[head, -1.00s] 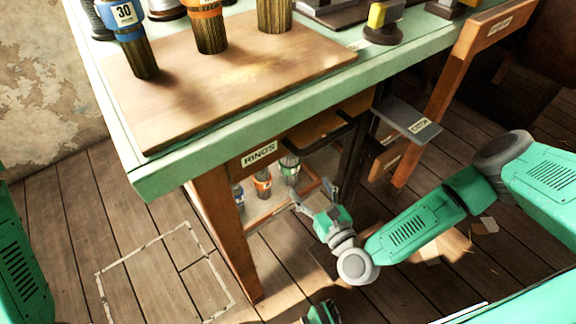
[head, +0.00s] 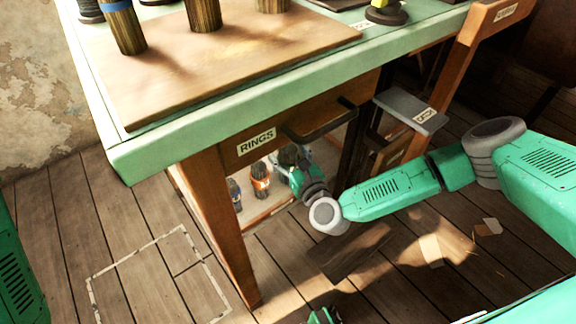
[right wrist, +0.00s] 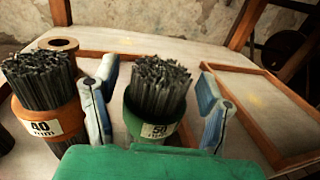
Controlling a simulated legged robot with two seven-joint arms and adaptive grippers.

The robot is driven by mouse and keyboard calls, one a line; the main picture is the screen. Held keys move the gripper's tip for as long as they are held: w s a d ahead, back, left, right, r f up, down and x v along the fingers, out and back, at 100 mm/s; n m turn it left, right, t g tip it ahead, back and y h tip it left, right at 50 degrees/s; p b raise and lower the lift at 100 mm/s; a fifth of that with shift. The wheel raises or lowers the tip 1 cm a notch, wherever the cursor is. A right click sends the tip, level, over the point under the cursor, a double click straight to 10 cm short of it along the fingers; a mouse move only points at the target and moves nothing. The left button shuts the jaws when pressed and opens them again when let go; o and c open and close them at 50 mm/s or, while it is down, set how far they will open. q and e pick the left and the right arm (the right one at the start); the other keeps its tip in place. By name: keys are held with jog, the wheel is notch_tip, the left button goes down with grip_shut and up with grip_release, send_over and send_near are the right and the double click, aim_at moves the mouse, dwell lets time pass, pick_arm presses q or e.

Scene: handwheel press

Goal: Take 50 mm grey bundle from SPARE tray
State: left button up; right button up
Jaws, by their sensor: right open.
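The 50 mm grey bundle (right wrist: 158,88) stands upright in a green ring labelled 50 in the right wrist view. My right gripper (right wrist: 157,108) is open, with one pale blue finger on each side of the bundle; I cannot tell whether either touches it. In the head view my right gripper (head: 292,163) reaches under the bench to the low shelf and mostly hides this bundle. The bundles stand on a pale, wood-edged surface (head: 262,212), with no SPARE label readable.
An orange-ringed 40 mm bundle (right wrist: 45,95) stands close beside the left finger. A blue-ringed bundle (head: 234,192) is farther left. The RINGS drawer (head: 257,142) and its handle (head: 320,122) overhang the gripper. A bench leg (head: 222,230) stands left. An empty wood-framed panel (right wrist: 262,98) lies right.

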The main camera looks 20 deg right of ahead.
jog(key=c, duration=1.4)
jog(key=shift+r, duration=0.15)
